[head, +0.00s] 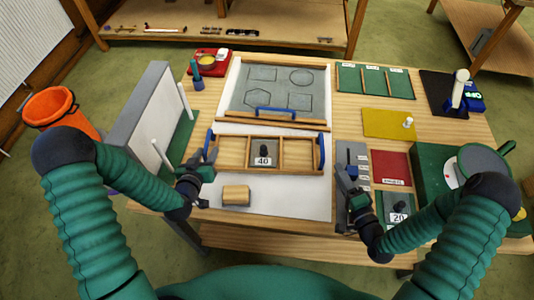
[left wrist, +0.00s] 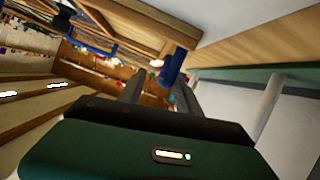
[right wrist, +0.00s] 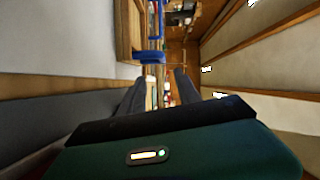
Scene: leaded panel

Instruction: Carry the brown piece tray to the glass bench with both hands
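The brown piece tray (head: 285,173) is a shallow wooden tray with dividers, lying on a white sheet at the table's middle. A dark weight labelled 40 (head: 263,156) sits in its middle compartment. Blue handles stand at its left end (head: 208,143) and right end (head: 322,150). My left gripper (head: 205,160) is open near the left handle, which shows ahead of its fingers in the left wrist view (left wrist: 173,65). My right gripper (head: 345,172) is open to the right of the right handle, which shows ahead in the right wrist view (right wrist: 150,57). Neither gripper holds anything.
A glass panel with drawn shapes (head: 275,90) and a blue handle (head: 277,111) lie behind the tray. A wooden block (head: 236,195) lies in front. A grey upright board (head: 140,115) stands left; a green box (head: 440,175) and weight labelled 20 (head: 399,212) are right.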

